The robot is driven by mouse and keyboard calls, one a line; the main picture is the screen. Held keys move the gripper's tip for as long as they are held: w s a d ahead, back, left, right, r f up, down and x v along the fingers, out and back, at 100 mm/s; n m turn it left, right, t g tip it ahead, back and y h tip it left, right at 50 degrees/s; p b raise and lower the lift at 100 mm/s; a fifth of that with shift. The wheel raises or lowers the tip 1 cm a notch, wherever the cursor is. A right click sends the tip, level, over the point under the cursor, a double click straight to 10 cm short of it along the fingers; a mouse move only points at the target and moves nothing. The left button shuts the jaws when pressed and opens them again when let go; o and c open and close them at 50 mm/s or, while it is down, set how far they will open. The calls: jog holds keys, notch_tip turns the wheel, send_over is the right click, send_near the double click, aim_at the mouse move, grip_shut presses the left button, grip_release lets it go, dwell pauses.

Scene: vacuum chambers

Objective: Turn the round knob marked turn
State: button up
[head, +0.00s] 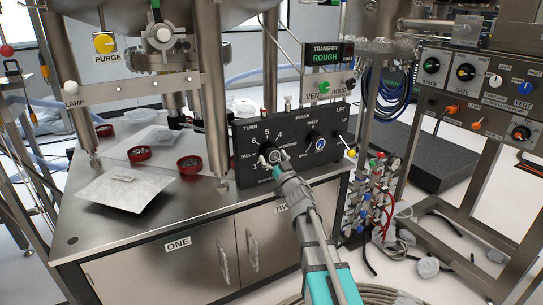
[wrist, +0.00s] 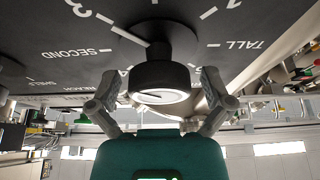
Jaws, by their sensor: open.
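The round knob (head: 273,154) under the word TURN is on the left of the black control panel (head: 243,171), within a ring of numbers and tick marks. In the wrist view the knob (wrist: 158,78) is black with a pale round face bearing a dark line. My gripper (head: 273,160) is at the knob from the front. In the wrist view, where the lettering is upside down, the fingers of my gripper (wrist: 160,84) are open, one on each side of the knob. A gap shows between each finger and the knob. The gripper partly hides the dial in the head view.
A second knob (head: 319,144) and a lever (head: 344,142) are to the right on the same panel. A thick metal post (head: 212,100) stands close on the left. Red round parts (head: 190,165) and a foil sheet (head: 122,190) lie on the steel cabinet top (head: 150,230).

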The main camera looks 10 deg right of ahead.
jog(key=c, duration=1)
jog(key=shift+a, duration=0.2)
jog(key=shift+c, duration=0.2)
jog(key=shift+d, duration=0.15)
jog(key=shift+n, duration=0.3)
jog(key=shift+y, duration=0.4)
jog(key=n+y, duration=0.1)
jog(key=n, duration=0.1)
jog(key=n+g+y, duration=0.1)
jog(key=n, duration=0.2)
jog(key=shift+d+r+p, duration=0.1)
jog(key=shift+p, duration=0.2)
jog(key=n+g+y, duration=0.1)
jog(key=n, duration=0.2)
jog(key=n+g+y+p, duration=0.1)
jog(key=n, duration=0.2)
jog(key=shift+n+g+p, duration=0.3)
jog(key=shift+n+g, duration=0.1)
